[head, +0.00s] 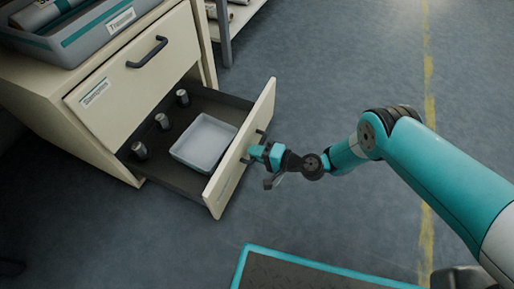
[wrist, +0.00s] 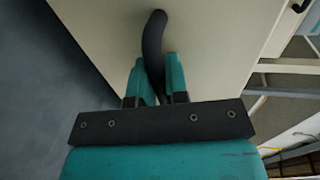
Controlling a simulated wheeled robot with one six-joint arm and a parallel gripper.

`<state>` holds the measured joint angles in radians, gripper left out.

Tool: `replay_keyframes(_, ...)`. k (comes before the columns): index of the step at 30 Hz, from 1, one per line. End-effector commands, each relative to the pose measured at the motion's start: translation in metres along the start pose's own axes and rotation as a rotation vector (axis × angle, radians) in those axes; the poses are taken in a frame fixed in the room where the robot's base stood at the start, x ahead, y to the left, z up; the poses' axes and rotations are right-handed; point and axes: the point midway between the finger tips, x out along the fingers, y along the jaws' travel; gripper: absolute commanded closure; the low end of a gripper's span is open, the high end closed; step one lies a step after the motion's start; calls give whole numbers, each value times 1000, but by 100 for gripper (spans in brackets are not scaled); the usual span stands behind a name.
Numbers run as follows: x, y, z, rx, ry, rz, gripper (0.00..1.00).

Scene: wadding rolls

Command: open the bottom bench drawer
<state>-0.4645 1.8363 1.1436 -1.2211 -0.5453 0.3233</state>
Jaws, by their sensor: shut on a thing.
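The bottom bench drawer (head: 237,165) is pulled well out of the cream bench, and its inside shows. A pale square tray (head: 205,141) and several small dark metal cylinders (head: 162,121) stand in it. My gripper (head: 257,149) is at the outer face of the drawer front, at the handle. In the wrist view, the dark curved handle (wrist: 152,40) runs down between the two teal fingers of my gripper (wrist: 160,80), which are shut on it. The lower part of the handle is hidden by the fingers.
The top drawer (head: 130,85) is shut, with its own dark handle (head: 147,52). A grey bin (head: 95,35) sits on the bench. A shelf rack (head: 226,30) stands behind. A teal-edged mat or platform (head: 300,265) is at the bottom.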

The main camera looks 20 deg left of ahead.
Motion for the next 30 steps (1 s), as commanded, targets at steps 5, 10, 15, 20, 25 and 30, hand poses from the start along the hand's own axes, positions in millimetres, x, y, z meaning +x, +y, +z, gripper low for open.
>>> replay_keyframes(5, 1, 0, 2, 1, -7, 1, 100)
replay_keyframes(10, 1, 0, 2, 1, -6, 1, 76)
replay_keyframes(15, 0, 0, 1, 0, -4, 1, 60)
replay_keyframes(20, 0, 0, 1, 0, -2, 1, 60)
replay_keyframes(25, 0, 0, 0, 0, -1, 1, 60)
replay_keyframes(30, -15, -2, 0, 4, 1, 4, 60)
